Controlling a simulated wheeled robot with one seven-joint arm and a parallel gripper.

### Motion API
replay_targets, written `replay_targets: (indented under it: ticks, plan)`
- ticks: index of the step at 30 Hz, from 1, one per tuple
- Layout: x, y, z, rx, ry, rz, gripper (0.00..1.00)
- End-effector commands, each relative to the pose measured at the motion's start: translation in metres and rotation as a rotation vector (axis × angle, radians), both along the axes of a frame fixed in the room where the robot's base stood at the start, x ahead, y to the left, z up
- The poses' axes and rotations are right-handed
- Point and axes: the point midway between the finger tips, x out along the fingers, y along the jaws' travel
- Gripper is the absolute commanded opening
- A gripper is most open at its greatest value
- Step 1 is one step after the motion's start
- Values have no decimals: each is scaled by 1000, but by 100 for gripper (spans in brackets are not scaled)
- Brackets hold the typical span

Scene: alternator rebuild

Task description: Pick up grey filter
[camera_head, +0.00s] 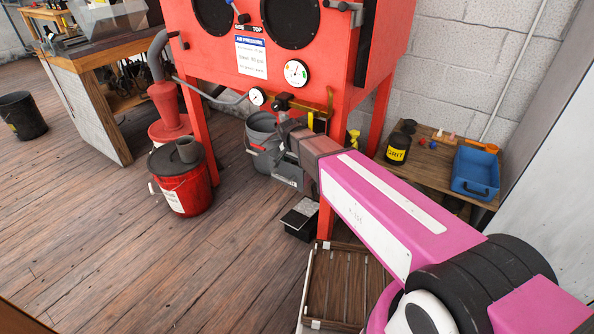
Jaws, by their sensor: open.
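A small grey cylindrical piece (188,150), which looks like the grey filter, stands on the dark top of a red bucket (182,192) left of centre. My pink arm reaches in from the lower right. My gripper (283,130) is at its far end, in front of the red cabinet's underside and beside a grey bucket (262,135). It is open and apart from the grey piece, to its right. The fingertips are small and partly lost against the dark parts behind them.
A red blast cabinet (345,70) on red legs stands behind my gripper. A red cone-shaped collector (168,105) is behind the red bucket. A low wooden table at right holds a black grit jar (398,148) and blue tray (475,172).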

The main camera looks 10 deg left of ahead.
Motion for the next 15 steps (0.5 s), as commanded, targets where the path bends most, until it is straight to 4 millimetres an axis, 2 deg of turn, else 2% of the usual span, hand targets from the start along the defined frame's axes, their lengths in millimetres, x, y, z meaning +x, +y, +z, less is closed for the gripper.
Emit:
replay_targets:
  ticks: [2, 3, 8, 9, 15]
  plan:
    - [0, 0, 0, 0, 0, 0, 100]
    - [0, 0, 0, 0, 0, 0, 87]
    - [0, 0, 0, 0, 0, 0, 35]
    - [0, 0, 1, 0, 0, 0, 31]
    - [0, 0, 1, 0, 0, 0, 31]
